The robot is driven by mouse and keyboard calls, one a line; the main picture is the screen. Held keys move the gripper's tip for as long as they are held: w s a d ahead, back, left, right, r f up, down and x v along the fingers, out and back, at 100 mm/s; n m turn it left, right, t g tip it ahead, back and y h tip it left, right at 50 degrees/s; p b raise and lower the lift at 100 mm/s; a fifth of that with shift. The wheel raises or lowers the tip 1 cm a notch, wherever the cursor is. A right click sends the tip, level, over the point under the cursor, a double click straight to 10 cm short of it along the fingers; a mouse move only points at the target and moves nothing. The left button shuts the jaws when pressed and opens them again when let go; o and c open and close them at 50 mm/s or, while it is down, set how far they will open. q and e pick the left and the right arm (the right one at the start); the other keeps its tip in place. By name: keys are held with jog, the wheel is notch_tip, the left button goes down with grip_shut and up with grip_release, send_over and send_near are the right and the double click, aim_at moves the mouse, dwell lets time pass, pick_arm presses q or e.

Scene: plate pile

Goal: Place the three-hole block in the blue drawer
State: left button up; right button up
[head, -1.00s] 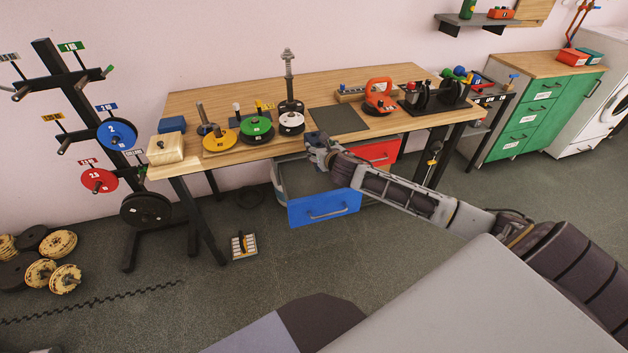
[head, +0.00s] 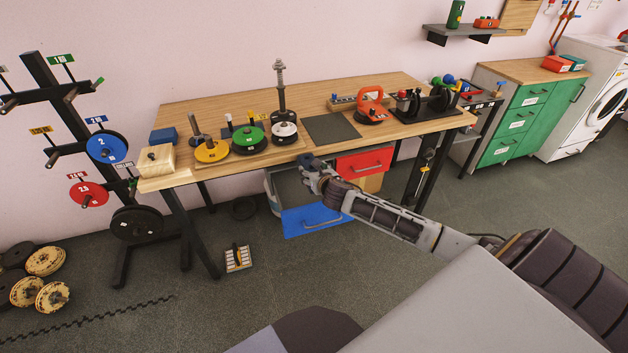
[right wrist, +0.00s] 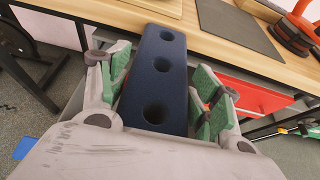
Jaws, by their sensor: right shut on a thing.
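The three-hole block (right wrist: 157,80) is dark blue and long, with three round holes along its face. My right gripper (right wrist: 160,98) is shut on it, with green-padded fingers on both sides. In the head view my right gripper (head: 312,178) is over the open blue drawer, just in front of the table edge; the block is hard to make out there. The blue drawer (head: 300,222) is pulled out under the table, its front partly hidden by my right arm. A blue corner also shows in the right wrist view (right wrist: 25,148). My left gripper is out of view.
The wooden table (head: 300,90) bears a dark mat (head: 331,129), weight plates on posts and an orange kettlebell-like thing (head: 371,105). A shut red drawer (head: 363,163) is right of the blue one. A weight rack (head: 80,130) stands at left.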

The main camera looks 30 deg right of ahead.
notch_tip(320, 180, down, 3)
jog(key=shift+r, duration=0.2)
jog(key=shift+f+b, duration=0.3)
jog(key=shift+f, duration=0.5)
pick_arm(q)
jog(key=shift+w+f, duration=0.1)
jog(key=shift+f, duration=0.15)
pick_arm(e)
jog(key=shift+f, duration=0.15)
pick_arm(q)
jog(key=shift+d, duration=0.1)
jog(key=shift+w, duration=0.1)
pick_arm(e)
jog(key=shift+f, duration=0.1)
